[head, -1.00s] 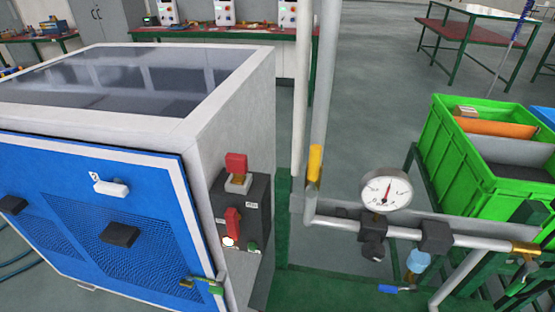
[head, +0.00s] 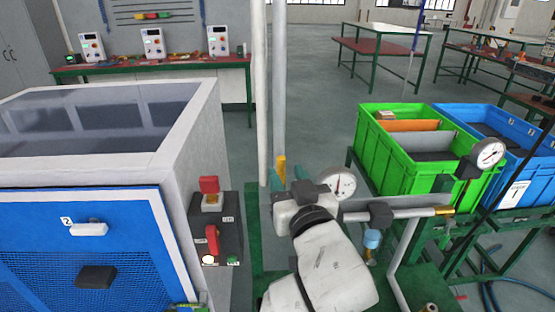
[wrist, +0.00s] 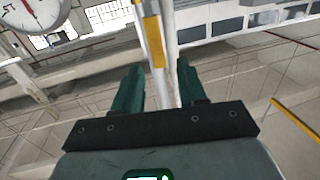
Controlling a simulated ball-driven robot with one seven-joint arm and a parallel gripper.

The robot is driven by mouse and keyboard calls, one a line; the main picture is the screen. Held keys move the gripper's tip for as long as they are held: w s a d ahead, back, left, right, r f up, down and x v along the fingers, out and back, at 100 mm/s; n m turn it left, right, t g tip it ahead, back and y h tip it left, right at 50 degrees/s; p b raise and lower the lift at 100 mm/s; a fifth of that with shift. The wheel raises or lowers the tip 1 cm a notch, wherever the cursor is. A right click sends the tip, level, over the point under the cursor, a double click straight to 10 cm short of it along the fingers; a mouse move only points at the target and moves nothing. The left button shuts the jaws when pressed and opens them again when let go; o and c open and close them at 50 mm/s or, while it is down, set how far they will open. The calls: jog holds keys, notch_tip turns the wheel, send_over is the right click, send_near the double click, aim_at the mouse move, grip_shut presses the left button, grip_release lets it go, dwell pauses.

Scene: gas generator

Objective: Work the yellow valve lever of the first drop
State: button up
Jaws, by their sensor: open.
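The yellow valve lever (head: 281,166) is upright against a thin vertical grey pipe, left of the round pressure gauge (head: 339,184). In the wrist view the lever (wrist: 153,42) points up along the pipe, ahead of the gap between my dark green fingers. My gripper (head: 287,175) is open, with one finger on each side of the lever in the picture. In the wrist view my gripper (wrist: 159,70) has nothing clamped, and the pipe runs through the gap. I cannot tell whether a finger touches the lever. My wrist hides the lower piping.
A blue-fronted cabinet (head: 80,215) with a red-switch box (head: 216,230) stands at left. Green (head: 425,175) and blue (head: 525,165) crates stand at right. A second gauge (head: 487,153) is in front of them. A horizontal pipe (head: 405,213) runs right of the gauge.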

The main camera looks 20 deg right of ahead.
aim_at(282, 165)
jog(key=w, duration=0.3)
jog(key=w+d, duration=0.1)
jog(key=w, duration=0.1)
jog(key=shift+w+p, duration=0.35)
jog(key=shift+p, duration=0.05)
grip_shut()
